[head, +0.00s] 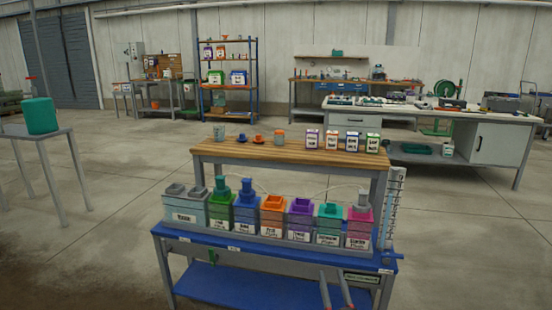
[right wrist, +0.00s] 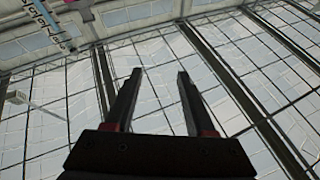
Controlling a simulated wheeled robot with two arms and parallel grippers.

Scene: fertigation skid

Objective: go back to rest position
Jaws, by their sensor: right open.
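My right gripper (head: 334,274) shows at the bottom of the head view, in front of the skid's blue lower shelf. Its two fingers point up and stand apart with nothing between them. In the right wrist view the same gripper (right wrist: 157,72) is open and empty, with the glazed roof and its dark beams behind it. My left gripper is in neither view.
The blue-topped skid (head: 172,233) holds a row of coloured tanks, with a clear gauge (head: 393,210) at its right end. Behind it, a wooden shelf (head: 290,150) bears cups and small labelled containers. A green can (head: 40,116) stands on a side table.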

